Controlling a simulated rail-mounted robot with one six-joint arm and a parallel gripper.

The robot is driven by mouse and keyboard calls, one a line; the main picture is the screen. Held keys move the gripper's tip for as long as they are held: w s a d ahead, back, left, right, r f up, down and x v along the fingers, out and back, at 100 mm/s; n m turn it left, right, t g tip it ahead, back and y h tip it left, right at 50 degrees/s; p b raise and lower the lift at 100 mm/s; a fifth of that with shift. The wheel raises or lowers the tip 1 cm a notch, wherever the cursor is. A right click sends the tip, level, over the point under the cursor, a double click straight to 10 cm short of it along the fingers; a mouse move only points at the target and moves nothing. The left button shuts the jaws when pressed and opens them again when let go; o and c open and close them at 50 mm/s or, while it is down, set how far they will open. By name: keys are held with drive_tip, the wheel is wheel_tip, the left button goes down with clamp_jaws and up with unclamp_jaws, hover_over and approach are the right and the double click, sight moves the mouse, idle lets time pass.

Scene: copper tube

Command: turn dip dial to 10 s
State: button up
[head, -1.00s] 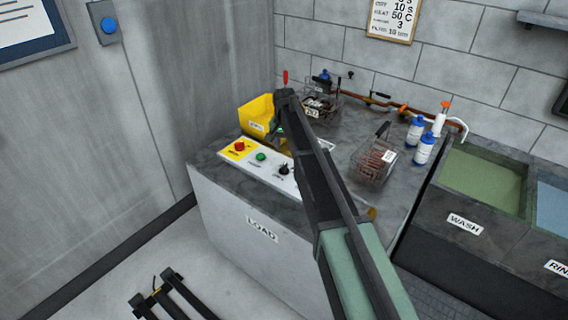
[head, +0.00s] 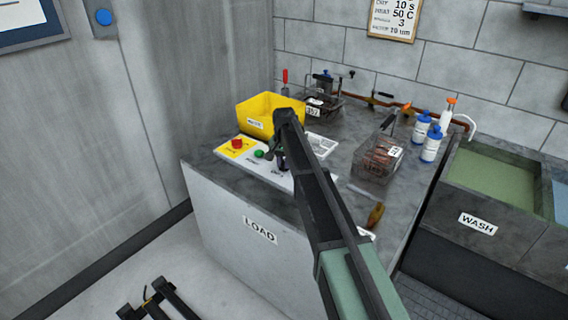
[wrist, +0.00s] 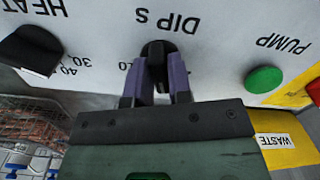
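The dip dial (wrist: 158,48) is a black knob on the white control panel, beside the "DIP S" lettering in the wrist view, which shows the panel upside down. My gripper (wrist: 158,66) has its two purple fingers down at the dial, one on each side of its grip. Whether they press on it is too small to tell.
The black heat dial (wrist: 30,50) is left of the fingers and the green pump button (wrist: 263,79) right in the wrist view. A red button (head: 237,143) is on the yellow patch. A yellow waste bin (head: 257,113) stands behind the panel. A wire basket (head: 380,158) stands right.

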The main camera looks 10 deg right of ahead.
clamp_jaws()
drive_tip(key=shift+m, duration=0.4)
drive_tip(key=m, duration=0.2)
drive_tip(key=shift+m, duration=0.3)
drive_tip(key=m, duration=0.3)
drive_tip(key=shift+m, duration=0.4)
drive_tip(key=m, duration=0.8)
drive_tip(key=shift+m, duration=0.3)
